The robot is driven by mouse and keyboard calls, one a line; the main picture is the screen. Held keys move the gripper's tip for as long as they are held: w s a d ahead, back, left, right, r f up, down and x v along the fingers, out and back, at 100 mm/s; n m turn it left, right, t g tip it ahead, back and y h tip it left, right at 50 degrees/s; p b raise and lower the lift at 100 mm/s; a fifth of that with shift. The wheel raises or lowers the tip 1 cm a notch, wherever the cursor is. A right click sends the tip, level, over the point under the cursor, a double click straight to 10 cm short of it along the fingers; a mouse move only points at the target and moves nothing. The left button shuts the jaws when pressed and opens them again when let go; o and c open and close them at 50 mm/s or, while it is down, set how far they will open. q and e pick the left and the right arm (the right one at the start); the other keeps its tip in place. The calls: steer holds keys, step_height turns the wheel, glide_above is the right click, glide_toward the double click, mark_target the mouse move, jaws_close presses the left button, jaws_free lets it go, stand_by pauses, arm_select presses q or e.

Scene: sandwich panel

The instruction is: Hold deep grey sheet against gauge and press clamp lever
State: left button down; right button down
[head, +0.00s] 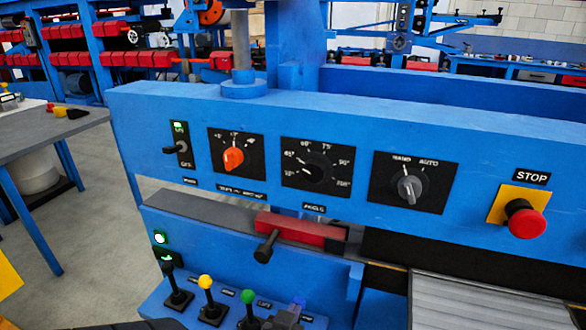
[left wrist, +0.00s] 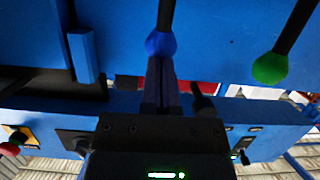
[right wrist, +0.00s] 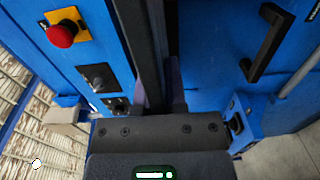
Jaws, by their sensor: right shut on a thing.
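My left gripper (head: 287,317) is at the bottom of the head view, at the blue-knobbed lever (head: 299,302). In the left wrist view its fingers are together, with their tips right at the blue knob (left wrist: 160,44); I cannot tell whether they touch. My right gripper (right wrist: 160,95) is outside the head view. A red block (head: 300,229), possibly the gauge, sits under the dial panel. I cannot tell whether the sheet touches it.
Levers with black (head: 168,268), yellow (head: 205,282) and green (head: 247,297) knobs stand left of the blue one. A red stop button (head: 525,218) and several dials are on the blue panel above. A black handle (right wrist: 262,45) is on the machine in the right wrist view.

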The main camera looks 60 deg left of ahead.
steer(key=shift+r, duration=0.15)
steer(key=c, duration=0.6)
jaws_free()
arm_select(q)
steer(key=v, duration=1)
steer(key=shift+s, duration=0.2)
steer(key=shift+d+r, duration=0.1)
steer(key=shift+d, duration=0.05)
